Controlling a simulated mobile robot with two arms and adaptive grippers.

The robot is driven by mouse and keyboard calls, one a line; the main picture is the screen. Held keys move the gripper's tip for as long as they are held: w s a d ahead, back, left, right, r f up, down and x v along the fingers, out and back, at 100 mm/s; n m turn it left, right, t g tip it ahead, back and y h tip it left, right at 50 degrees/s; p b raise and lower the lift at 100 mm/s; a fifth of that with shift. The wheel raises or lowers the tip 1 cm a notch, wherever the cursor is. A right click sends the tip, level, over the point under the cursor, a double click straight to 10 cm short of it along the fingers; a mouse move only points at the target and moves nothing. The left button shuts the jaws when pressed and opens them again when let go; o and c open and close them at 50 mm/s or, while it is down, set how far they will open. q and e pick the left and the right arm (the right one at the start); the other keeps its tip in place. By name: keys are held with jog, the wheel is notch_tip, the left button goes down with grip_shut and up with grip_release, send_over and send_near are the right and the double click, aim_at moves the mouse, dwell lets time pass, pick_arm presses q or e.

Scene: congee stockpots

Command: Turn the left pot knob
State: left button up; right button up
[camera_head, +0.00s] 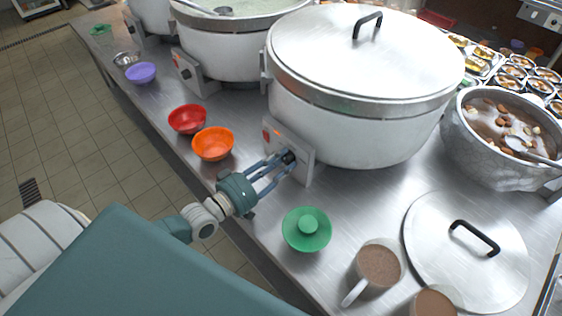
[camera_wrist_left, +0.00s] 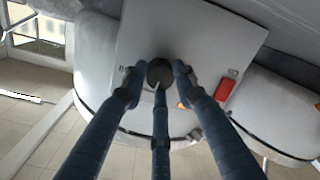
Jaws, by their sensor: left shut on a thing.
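My left gripper (camera_head: 277,167) reaches in from the left to the control panel (camera_head: 300,150) on the front of the large lidded white pot (camera_head: 345,120). Its fingers are shut on the dark round knob (camera_head: 289,157) of that panel. In the left wrist view the fingers (camera_wrist_left: 160,80) close around the knob (camera_wrist_left: 160,72), which shows a small light mark at its lower edge. The pale panel (camera_wrist_left: 190,40) carries a red switch (camera_wrist_left: 226,90) to the right of the knob. The gripper partly hides the knob in the head view. My right gripper is not in view.
An open pot (camera_head: 235,45) with its own panel stands behind. Orange (camera_head: 212,144), red (camera_head: 187,119) and purple (camera_head: 141,73) bowls line the counter's left edge. A grey soup pot (camera_head: 490,150) stands right.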

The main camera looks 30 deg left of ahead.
pick_arm(q)
jog(key=shift+r+n, duration=0.1)
jog(key=shift+n, duration=0.4)
dwell(0.3)
jog(key=o, duration=1.1)
jog(key=shift+o, duration=0.2)
jog(key=shift+a, duration=0.1)
jog(key=v, duration=1.2)
